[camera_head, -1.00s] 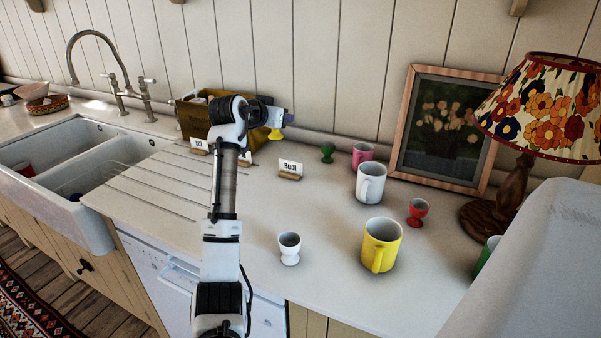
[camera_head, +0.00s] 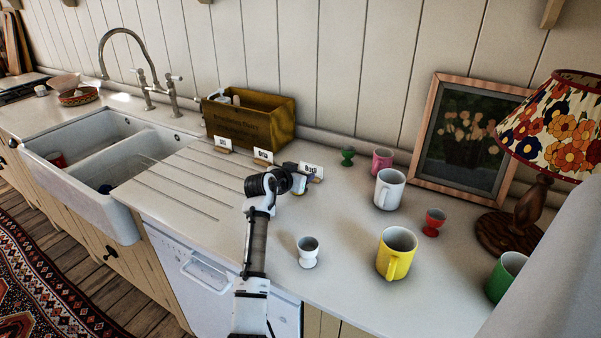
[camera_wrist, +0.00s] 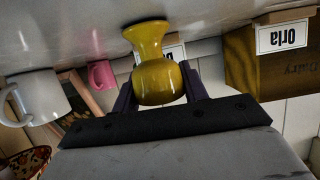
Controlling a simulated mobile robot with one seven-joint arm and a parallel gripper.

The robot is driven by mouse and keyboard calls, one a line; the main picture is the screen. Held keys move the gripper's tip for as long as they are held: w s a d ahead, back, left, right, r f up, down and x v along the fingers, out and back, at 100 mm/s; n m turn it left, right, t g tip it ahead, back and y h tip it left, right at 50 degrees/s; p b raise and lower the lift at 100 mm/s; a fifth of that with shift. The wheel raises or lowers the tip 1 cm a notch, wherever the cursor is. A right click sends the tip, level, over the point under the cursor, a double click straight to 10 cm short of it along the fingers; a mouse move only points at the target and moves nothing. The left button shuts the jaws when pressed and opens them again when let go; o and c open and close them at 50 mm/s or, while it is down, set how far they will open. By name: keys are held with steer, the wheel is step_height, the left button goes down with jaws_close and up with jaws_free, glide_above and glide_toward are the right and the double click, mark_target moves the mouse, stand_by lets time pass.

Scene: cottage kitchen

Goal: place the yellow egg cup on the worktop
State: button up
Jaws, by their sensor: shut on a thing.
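The yellow egg cup (camera_wrist: 150,62) is between the fingers of my gripper (camera_wrist: 157,88) in the wrist view, which shows the scene upside down. My gripper is shut on its bowl, and the foot points to the worktop. I cannot tell whether the foot touches it.
Name cards (camera_head: 263,156) and (camera_head: 311,171) stand close to my gripper, before a wooden crate (camera_head: 250,118). A white egg cup (camera_head: 308,252), yellow mug (camera_head: 396,254), white mug (camera_head: 389,190), red egg cup (camera_head: 433,222) and green egg cup (camera_head: 347,157) stand rightward. The sink (camera_head: 125,150) is left.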

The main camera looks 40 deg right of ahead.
steer(key=shift+f+b, duration=0.2)
steer(key=shift+b, duration=0.1)
steer(key=o, duration=1)
steer(key=shift+r, duration=0.1)
steer(key=shift+r, duration=0.15)
steer(key=b+v, duration=0.3)
steer(key=v, duration=0.9)
steer(key=shift+a, duration=0.1)
